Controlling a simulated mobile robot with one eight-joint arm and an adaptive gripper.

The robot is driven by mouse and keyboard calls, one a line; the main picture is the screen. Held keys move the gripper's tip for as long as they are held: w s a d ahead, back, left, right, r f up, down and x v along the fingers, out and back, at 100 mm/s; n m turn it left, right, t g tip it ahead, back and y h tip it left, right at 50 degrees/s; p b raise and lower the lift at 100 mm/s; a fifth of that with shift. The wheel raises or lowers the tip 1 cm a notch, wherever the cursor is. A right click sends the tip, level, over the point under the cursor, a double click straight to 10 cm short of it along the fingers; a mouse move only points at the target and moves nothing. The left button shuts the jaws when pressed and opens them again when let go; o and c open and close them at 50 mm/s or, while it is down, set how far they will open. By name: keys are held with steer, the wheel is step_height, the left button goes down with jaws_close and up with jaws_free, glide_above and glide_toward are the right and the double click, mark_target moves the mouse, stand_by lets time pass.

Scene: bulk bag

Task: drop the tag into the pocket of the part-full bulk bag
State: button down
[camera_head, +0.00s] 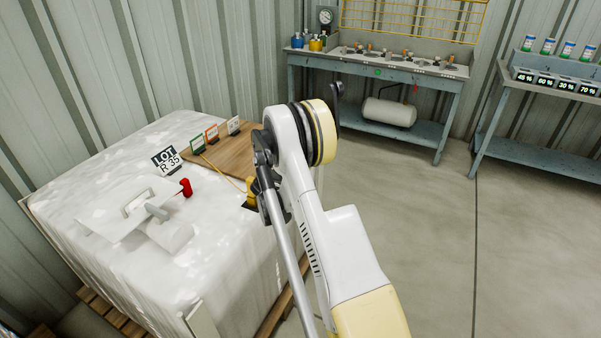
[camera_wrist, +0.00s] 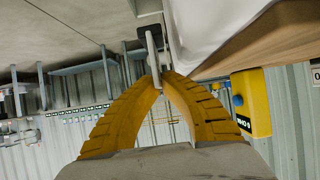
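The bulk bag (camera_head: 235,240) is a large white block with a rumpled top at the left of the head view; its side also shows in the wrist view (camera_wrist: 205,25). A pale flat panel (camera_head: 200,320) stands out low on its near side; I cannot tell if this is the pocket. In the wrist view my gripper (camera_wrist: 161,76) has its yellow fingers closed together on a thin pale strip. The strip looks like the tag (camera_wrist: 152,50) seen edge-on, with a dark piece beside it.
On the bag, a wooden board (camera_head: 225,155) carries small signs (camera_head: 211,133). A LOT sign (camera_head: 166,160) and a red item (camera_head: 186,187) are nearby. A yellow box (camera_wrist: 252,103) is at the board's edge. Benches (camera_head: 375,68) stand behind; the floor (camera_head: 430,230) at right is clear.

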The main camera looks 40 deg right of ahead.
steer(key=shift+f, duration=0.1)
steer(key=c, duration=1.5)
jaws_free()
steer(key=shift+c, duration=0.2)
steer(key=shift+a, duration=0.1)
steer(key=v, duration=1.2)
